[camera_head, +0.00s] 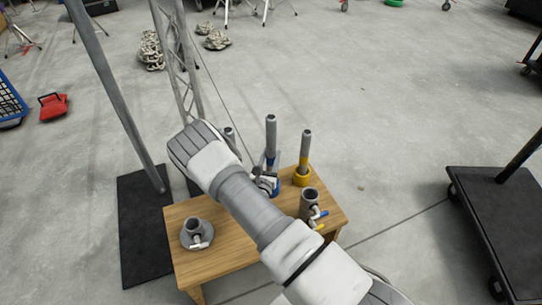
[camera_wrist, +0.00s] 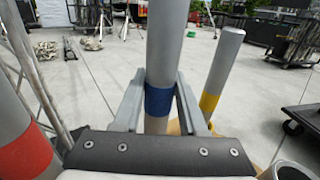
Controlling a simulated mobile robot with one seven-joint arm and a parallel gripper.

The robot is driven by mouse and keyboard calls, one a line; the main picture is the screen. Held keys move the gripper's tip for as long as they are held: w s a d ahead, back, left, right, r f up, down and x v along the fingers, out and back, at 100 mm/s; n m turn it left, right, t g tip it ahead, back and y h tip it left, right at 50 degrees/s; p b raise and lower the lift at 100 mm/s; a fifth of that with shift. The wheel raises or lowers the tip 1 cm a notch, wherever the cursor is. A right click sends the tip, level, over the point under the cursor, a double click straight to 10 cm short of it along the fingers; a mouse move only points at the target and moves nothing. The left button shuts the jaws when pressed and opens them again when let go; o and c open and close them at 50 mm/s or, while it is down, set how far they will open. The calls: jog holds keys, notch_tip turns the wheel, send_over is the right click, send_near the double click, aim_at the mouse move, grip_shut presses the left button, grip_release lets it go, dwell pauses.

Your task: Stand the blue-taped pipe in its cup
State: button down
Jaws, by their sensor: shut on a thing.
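The blue-taped pipe (camera_head: 271,134) is a grey tube standing about upright over the back of the wooden table. My gripper (camera_head: 268,180) is shut on it low down. In the wrist view the pipe (camera_wrist: 168,45) stands between my gripper's two fingers (camera_wrist: 157,105), with its blue tape band at finger height. A bit of blue shows beside the gripper in the head view, but I cannot tell whether it is tape or a cup. The pipe's lower end is hidden, so I cannot tell whether it is in a cup.
A yellow-taped pipe (camera_head: 305,148) stands in a yellow cup (camera_head: 302,178) to the right. A red-taped pipe (camera_wrist: 22,140) is close on the left. Two grey fittings (camera_head: 309,205) (camera_head: 196,233) stand on the wooden table (camera_head: 215,262). A dark cart (camera_head: 500,215) is at right.

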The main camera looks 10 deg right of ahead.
jog(key=shift+f, duration=0.2)
jog(key=shift+c, duration=1.9)
grip_release()
jog(key=shift+f, duration=0.1)
jog(key=p+v, duration=0.4)
jog(key=v, duration=1.3)
jog(key=shift+s+p, duration=0.2)
jog(key=shift+p, duration=0.2)
jog(key=shift+a+r, duration=0.1)
jog(key=shift+r, duration=0.1)
